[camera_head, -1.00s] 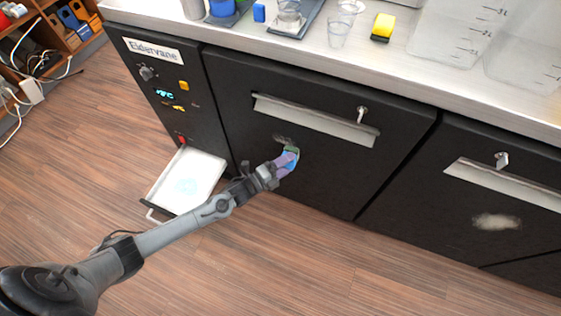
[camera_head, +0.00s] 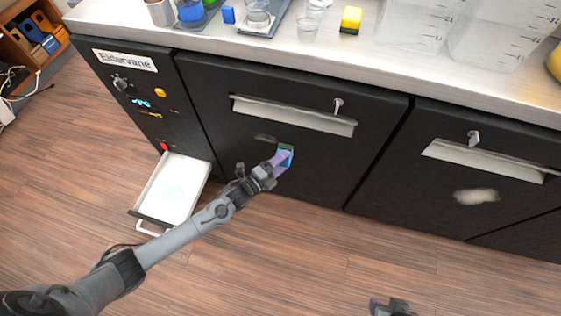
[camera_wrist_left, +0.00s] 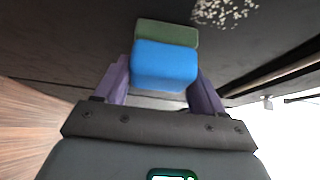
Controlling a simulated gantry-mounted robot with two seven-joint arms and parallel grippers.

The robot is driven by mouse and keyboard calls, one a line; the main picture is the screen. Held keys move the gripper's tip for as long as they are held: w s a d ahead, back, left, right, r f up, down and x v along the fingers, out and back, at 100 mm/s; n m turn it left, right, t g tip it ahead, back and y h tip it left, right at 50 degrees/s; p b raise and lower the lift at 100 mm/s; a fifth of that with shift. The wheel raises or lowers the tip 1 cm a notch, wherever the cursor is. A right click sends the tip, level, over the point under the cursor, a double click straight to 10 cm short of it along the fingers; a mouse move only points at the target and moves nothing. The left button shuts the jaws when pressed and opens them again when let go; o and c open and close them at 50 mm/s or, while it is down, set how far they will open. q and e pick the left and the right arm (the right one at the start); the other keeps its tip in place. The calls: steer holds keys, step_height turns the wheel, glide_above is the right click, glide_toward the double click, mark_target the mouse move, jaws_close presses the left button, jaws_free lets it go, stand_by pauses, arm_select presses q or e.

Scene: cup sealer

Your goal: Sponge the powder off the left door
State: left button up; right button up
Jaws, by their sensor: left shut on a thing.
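The left door (camera_head: 240,150) is black, with a long pale handle and a key in its lock. A faint grey powder patch (camera_head: 265,138) lies on it below the handle; speckled powder (camera_wrist_left: 225,12) also shows at the top of the left wrist view. My left gripper (camera_head: 279,161) is shut on a blue sponge (camera_wrist_left: 165,65) with a green layer (camera_wrist_left: 167,33) facing the door. The sponge (camera_head: 286,154) is right of and below the patch; I cannot tell whether it touches the door. My right gripper (camera_head: 392,307) shows only partly at the bottom edge.
The right door (camera_head: 430,200) bears a brighter powder patch (camera_head: 476,196). A white drawer tray (camera_head: 172,190) stands pulled out low at left. The counter (camera_head: 380,65) above holds cups, a yellow-and-black block (camera_head: 351,18) and clear containers (camera_head: 415,25). The floor in front is clear.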

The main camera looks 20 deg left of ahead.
arm_select(q)
steer(key=shift+w+r, duration=0.1)
steer(key=shift+r, duration=0.4)
steer(key=shift+a, duration=0.65)
steer(key=shift+s+a+p, duration=0.55)
steer(key=shift+s+a, duration=0.6)
steer(key=shift+a, duration=5.35)
steer(key=shift+w+d+r+p, duration=0.25)
steer(key=shift+d+p, duration=0.25)
steer(key=shift+d, duration=0.95)
steer(key=shift+w+d+r+p, duration=0.2)
steer(key=shift+d+r+p, duration=0.2)
steer(key=shift+d, duration=1.05)
steer(key=shift+w+d+r+p, duration=0.25)
steer(key=shift+d+p, duration=0.3)
steer(key=shift+d, duration=0.9)
steer(key=shift+w+d, duration=0.2)
steer(key=shift+d, duration=1.2)
steer(key=shift+w+d, duration=0.2)
steer(key=shift+d, duration=1.2)
